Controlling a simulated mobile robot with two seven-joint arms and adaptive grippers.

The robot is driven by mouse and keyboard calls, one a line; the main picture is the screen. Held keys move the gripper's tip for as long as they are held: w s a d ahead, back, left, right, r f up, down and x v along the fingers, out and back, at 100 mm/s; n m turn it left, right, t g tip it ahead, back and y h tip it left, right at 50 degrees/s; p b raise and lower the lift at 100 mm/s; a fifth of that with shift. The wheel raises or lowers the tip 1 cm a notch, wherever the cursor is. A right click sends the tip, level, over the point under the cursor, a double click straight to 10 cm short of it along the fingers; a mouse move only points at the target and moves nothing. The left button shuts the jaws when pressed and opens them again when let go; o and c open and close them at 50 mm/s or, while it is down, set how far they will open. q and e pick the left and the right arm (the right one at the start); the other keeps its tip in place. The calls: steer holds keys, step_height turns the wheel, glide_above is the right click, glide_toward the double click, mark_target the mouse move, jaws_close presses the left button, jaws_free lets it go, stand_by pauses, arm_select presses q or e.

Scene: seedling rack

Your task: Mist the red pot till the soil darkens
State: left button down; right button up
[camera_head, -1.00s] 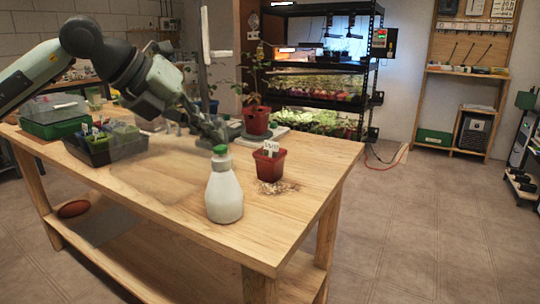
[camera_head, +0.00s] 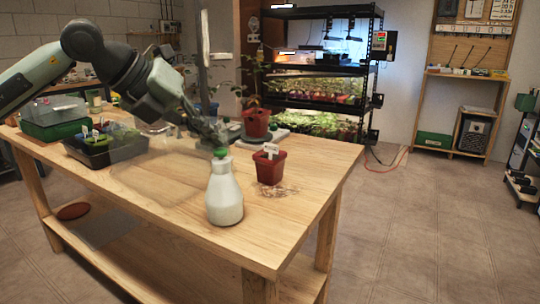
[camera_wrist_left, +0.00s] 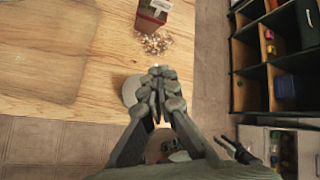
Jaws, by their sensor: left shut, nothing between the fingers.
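A small red pot (camera_head: 270,168) with a white label stands on the wooden table near its right end; brown crumbs lie beside it. It also shows at the top of the wrist view (camera_wrist_left: 152,12). A white bottle (camera_head: 225,196) with a green top stands upright in front of it, to the left. My left gripper (camera_head: 219,138) is shut and empty, and appears just above and behind the bottle's top. In the wrist view its fingertips (camera_wrist_left: 160,75) meet, and they partly hide a pale round shape, probably the bottle. My right gripper is not in view.
Another red pot (camera_head: 256,123) with a tall plant stands farther back. A dark tray (camera_head: 104,152) with seedlings and a green box (camera_head: 55,125) stand at the table's left. The table front is clear. A lit plant rack (camera_head: 320,75) stands behind.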

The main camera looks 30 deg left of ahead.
arm_select(q)
step_height(320, 180, up, 6)
steer(key=p, duration=0.5)
steer(key=shift+p, duration=0.4)
stand_by(0.6)
